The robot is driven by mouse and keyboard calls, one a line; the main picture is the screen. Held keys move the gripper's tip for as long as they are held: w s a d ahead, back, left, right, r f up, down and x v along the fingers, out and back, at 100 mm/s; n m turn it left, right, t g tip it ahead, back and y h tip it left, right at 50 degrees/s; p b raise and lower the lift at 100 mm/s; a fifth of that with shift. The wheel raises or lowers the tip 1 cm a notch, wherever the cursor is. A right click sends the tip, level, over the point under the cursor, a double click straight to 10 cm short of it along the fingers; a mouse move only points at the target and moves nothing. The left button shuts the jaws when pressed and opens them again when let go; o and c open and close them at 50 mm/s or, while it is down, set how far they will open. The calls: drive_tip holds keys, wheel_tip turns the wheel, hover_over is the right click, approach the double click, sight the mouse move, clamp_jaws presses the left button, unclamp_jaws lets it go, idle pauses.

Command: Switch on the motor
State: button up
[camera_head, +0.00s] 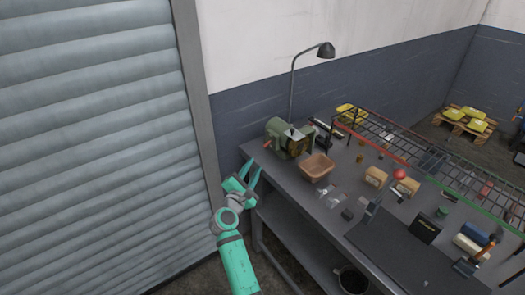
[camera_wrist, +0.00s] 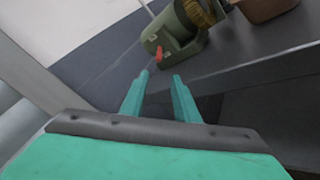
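The motor (camera_head: 280,132) is a green unit with a brass-coloured brush part, standing at the left end of the grey workbench (camera_head: 264,158). A small red switch or lever (camera_head: 267,145) sticks out of its left end. In the wrist view the motor (camera_wrist: 181,38) is at the top, with the red part (camera_wrist: 159,52) low on its near side. My gripper (camera_head: 249,175) is teal and sits in front of the bench's left end. Its fingers (camera_wrist: 160,75) are apart with nothing between them, pointing towards the motor and not touching it.
A brown bin (camera_head: 317,167) stands right of the motor. A desk lamp (camera_head: 325,50) rises behind it. A wire rack (camera_head: 440,160), boxes and a red ball (camera_head: 400,174) lie farther right. A grey roller shutter (camera_head: 90,130) is at my left.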

sight(267, 144)
drive_tip(key=x, duration=1)
drive_tip(key=shift+w+d+r, duration=0.15)
drive_tip(key=shift+w+r, duration=0.05)
drive_tip(key=shift+w, duration=0.05)
drive_tip(key=shift+w+d, duration=0.2)
drive_tip(key=shift+w, duration=0.05)
clamp_jaws()
